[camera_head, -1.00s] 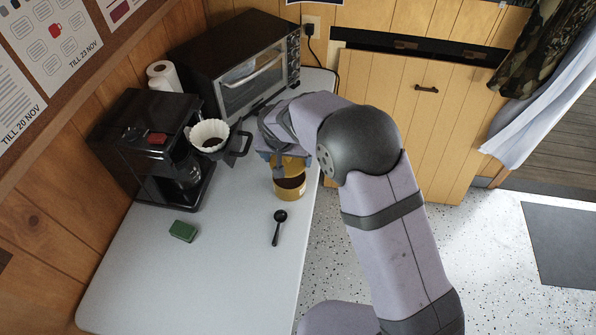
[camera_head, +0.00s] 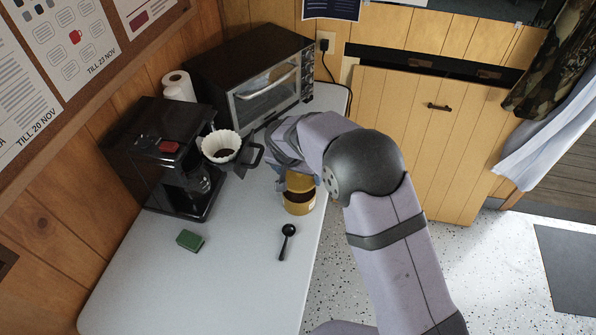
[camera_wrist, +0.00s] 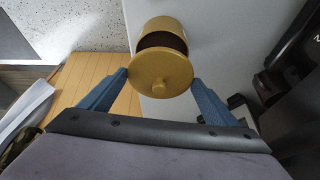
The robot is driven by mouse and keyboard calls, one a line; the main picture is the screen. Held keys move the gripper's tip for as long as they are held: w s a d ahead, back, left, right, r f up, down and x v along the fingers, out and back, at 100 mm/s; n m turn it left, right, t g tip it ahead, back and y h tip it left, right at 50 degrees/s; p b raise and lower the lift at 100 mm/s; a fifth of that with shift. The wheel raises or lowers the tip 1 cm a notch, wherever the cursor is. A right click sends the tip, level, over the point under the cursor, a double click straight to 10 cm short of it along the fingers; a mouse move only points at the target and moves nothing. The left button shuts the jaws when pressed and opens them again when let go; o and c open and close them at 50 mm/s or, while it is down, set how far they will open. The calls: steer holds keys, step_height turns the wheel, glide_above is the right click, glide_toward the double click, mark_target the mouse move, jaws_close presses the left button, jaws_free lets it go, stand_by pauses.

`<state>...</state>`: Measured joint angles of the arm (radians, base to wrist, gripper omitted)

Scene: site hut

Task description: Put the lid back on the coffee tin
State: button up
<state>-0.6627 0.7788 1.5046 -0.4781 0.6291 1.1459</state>
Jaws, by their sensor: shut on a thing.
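The coffee tin (camera_head: 299,207) is a gold, round, open can standing upright near the table's right edge, with a dark inside. In the wrist view the tin (camera_wrist: 165,26) shows just beyond the lid. The gold lid (camera_head: 299,182), with a small round knob, is tilted above the tin's mouth. In the wrist view the lid (camera_wrist: 165,67) sits between the two blue fingers of my gripper (camera_wrist: 160,76), which is shut on its edges. The lid overlaps part of the tin's opening in view; whether they touch I cannot tell. In the head view my arm partly hides the gripper.
A black spoon (camera_head: 287,243) and a green sponge (camera_head: 190,240) lie on the white table (camera_head: 210,290). The coffee maker (camera_head: 165,150), a filter holder (camera_head: 222,148) and a toaster oven (camera_head: 250,75) stand behind and left. The front of the table is clear.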

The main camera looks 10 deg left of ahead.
mark_target(297, 181)
steer(key=shift+f+b, duration=1.55)
steer(key=shift+f, duration=0.7)
steer(key=shift+b, duration=0.6)
steer(key=shift+f+b, duration=0.2)
steer(key=shift+b, duration=0.4)
stand_by(1.3)
stand_by(0.4)
steer(key=o, duration=1)
steer(key=shift+r, duration=0.25)
steer(key=shift+r+p, duration=1.95)
steer(key=shift+r, duration=1.35)
